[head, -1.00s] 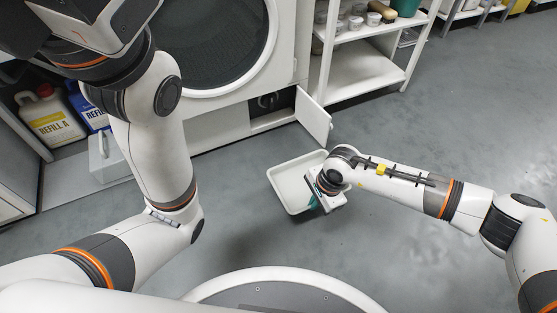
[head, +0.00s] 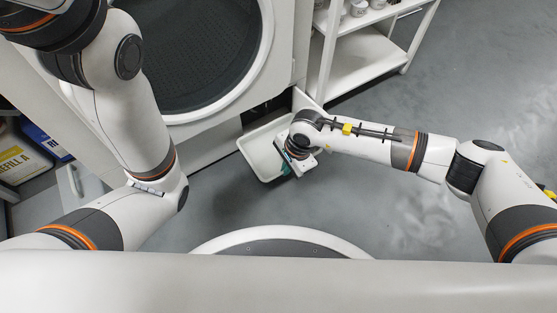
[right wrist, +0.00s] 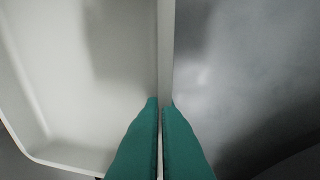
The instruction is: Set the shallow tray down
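The shallow tray (head: 262,153) is white, with a low rim. It shows in the head view below the round-doored machine. In the right wrist view the tray (right wrist: 75,75) fills the left half, and its rim runs upright through the middle. My right gripper (head: 286,167) is at the tray's right side. Its teal fingers (right wrist: 160,108) are closed on either side of the rim. The tray looks empty. I cannot tell whether it touches the floor. My left arm is at the left of the head view; its gripper is not in view.
A white shelf unit (head: 365,60) stands at the back right. Bottles (head: 20,160) are at the left. Grey floor (head: 400,215) is clear in front and right.

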